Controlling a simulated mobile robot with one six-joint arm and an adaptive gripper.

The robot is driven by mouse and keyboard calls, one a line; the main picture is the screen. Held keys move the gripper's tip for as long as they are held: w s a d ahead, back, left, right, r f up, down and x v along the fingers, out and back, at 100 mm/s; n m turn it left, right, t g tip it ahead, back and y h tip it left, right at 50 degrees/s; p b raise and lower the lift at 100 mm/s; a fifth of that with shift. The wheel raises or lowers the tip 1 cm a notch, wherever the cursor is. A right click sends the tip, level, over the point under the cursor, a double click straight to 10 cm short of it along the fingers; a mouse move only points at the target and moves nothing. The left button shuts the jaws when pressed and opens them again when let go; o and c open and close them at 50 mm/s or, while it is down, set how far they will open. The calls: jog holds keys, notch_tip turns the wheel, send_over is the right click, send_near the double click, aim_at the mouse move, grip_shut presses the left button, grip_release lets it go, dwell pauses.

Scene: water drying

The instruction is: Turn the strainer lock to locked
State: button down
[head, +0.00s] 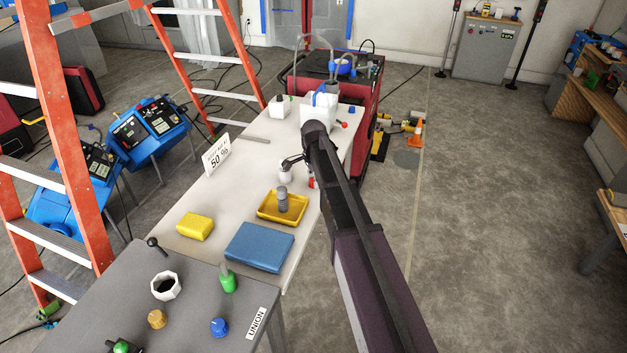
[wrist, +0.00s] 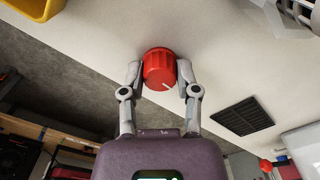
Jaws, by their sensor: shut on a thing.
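A red ribbed knob (wrist: 159,62), which I take to be the strainer lock, sits on the pale tabletop in the wrist view. A short white pointer line on its near face points to the lower right. My gripper (wrist: 159,74) is shut on the knob, one finger against each side. In the head view, a red piece (head: 311,183) shows at the table's right edge beside my arm, which hides much of that spot. No locked or unlocked label can be read.
A yellow tray (head: 264,207) with a grey cylinder, a blue block (head: 259,246) and a yellow sponge (head: 195,226) lie nearby on the table. A white container (head: 309,119) stands farther back. A dark vent (wrist: 242,116) is right of the knob.

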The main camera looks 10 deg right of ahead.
jog(key=shift+s, duration=0.1)
dwell(0.3)
jog(key=shift+c, duration=1.7)
grip_release()
